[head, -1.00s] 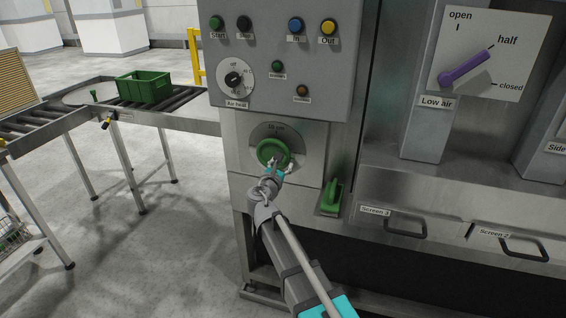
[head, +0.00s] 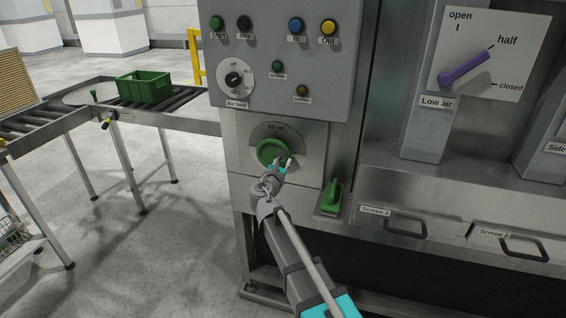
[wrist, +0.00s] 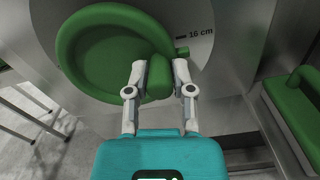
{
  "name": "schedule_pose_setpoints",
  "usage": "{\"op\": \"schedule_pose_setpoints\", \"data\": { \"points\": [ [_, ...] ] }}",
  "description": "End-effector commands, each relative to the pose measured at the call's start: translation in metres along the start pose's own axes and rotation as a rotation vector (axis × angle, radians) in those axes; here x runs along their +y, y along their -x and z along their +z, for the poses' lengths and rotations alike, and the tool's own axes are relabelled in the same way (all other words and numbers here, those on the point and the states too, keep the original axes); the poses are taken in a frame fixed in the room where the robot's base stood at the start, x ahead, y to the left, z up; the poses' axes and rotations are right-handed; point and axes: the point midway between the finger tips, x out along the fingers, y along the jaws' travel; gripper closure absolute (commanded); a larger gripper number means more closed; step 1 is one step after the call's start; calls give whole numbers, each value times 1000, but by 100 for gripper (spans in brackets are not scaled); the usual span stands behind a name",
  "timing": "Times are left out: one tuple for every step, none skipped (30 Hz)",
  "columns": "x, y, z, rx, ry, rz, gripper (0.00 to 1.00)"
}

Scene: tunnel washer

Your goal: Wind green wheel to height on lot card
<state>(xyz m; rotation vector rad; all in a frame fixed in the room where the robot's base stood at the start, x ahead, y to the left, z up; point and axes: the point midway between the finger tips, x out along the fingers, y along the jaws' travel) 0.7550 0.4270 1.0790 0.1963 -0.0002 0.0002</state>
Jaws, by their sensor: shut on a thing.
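The green wheel (head: 271,152) sits on a round metal plate on the front of the washer. In the wrist view the wheel (wrist: 80,62) shows a dished face and a green knob (wrist: 158,80) at its lower right rim. My gripper (wrist: 160,72) is shut on this knob, one finger on each side. In the head view my gripper (head: 283,163) is at the wheel's lower right. A scale mark by the wheel reads "16 cm" (wrist: 201,34) in the wrist view. No lot card is clearly in view.
A green handle (head: 332,197) stands just right of the wheel. The control panel (head: 285,60) with buttons and a dial is above. A purple lever (head: 466,67) is at the upper right. A roller conveyor (head: 165,102) with a green crate (head: 144,88) is at left.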

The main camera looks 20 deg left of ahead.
Motion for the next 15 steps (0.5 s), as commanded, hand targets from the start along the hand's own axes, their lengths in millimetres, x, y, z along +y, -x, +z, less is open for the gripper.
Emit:
{"op": "schedule_pose_setpoints", "data": {
  "points": [
    [0, -1, 0, 0, 0, -1, 100],
    [0, -1, 0, 0, 0, -1, 100],
    [0, -1, 0, -1, -1, -1, 100],
    [0, -1, 0, -1, -2, -1, 100],
    [0, -1, 0, -1, -4, -1, 100],
    [0, -1, 0, -1, -7, -1, 100],
    [0, -1, -1, -1, -11, -1, 100],
    [0, -1, -1, -1, -15, -1, 100],
    [0, -1, -1, -1, -24, -1, 100],
    [0, -1, -2, 0, -30, -1, 100],
    [0, -1, -2, 0, -35, -1, 100],
    [0, -1, -2, 0, -42, -1, 100],
    [0, -1, -3, 0, -49, -1, 100],
    [0, -1, -3, 0, -58, -1, 100],
    [0, -1, -4, 0, -71, -1, 100]
  ]
}}
